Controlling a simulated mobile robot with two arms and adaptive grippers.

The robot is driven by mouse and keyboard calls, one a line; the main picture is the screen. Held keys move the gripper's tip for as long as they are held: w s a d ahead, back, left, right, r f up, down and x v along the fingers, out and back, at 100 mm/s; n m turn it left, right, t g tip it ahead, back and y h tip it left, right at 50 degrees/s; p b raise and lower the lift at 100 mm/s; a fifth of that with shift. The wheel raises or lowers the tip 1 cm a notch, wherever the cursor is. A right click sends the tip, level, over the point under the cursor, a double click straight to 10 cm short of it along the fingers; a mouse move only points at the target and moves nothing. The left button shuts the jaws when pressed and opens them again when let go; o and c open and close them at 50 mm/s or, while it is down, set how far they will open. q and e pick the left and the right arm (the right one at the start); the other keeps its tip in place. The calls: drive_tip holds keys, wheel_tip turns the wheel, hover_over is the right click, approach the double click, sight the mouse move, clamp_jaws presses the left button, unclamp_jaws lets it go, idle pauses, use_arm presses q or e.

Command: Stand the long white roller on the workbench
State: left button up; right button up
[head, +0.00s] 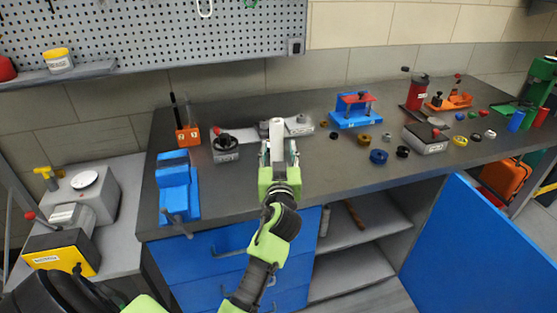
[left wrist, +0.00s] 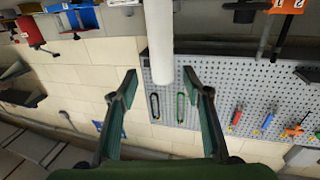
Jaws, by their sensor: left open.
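The long white roller (head: 276,132) is upright over the dark workbench (head: 340,160) near its middle in the head view. Its lower end is hidden behind my left gripper (head: 279,150), so I cannot see it meet the bench. My left gripper is open, with its fingers on either side of the roller. In the left wrist view, the roller (left wrist: 160,40) comes down from the top edge, and its near end lies between the two spread fingertips (left wrist: 160,76), with gaps on both sides. My right gripper is not in view.
A blue vise (head: 176,188) and a grey block with a black knob (head: 226,146) stand left of the roller. A grey fixture (head: 298,125) lies just behind it. A blue-and-red fixture (head: 355,109) and several small rings are to the right.

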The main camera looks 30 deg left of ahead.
use_arm(q)
drive_tip(key=v, duration=0.4)
drive_tip(key=shift+b, duration=0.3)
